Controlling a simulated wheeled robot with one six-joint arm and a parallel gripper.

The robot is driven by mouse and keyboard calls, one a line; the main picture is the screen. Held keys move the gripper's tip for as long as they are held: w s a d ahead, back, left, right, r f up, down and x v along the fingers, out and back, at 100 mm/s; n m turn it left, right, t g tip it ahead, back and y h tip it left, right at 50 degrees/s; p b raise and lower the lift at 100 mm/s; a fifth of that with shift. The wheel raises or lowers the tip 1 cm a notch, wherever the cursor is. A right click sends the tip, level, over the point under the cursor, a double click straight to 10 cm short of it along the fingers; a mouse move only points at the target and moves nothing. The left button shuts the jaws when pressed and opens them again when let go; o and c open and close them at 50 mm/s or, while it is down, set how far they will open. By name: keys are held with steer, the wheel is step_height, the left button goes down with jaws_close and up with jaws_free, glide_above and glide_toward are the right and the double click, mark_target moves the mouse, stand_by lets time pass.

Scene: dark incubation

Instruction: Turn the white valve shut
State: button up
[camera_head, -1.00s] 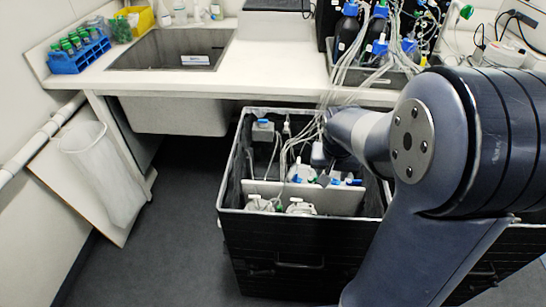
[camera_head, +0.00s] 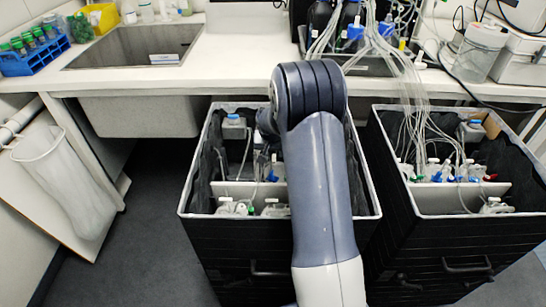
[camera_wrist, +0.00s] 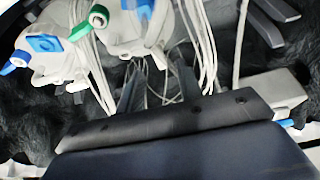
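My gripper (camera_wrist: 160,88) shows in the wrist view inside the left crate. Its two dark fingers are apart, with thin white tubes behind the gap and nothing clearly held. I cannot single out a white valve among these white parts. In the head view my arm covers the right half of the left crate (camera_head: 195,175) and hides the gripper.
A right crate (camera_head: 440,222) holds several tubed bottles and a divider. A counter (camera_head: 235,75) with a sink (camera_head: 130,62) runs behind the crates. A bundle of pale tubes (camera_head: 400,65) hangs down to the right crate. Floor is clear at left.

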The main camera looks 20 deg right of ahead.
mark_target(274, 158)
steer(key=shift+x, duration=2.05)
jaws_close()
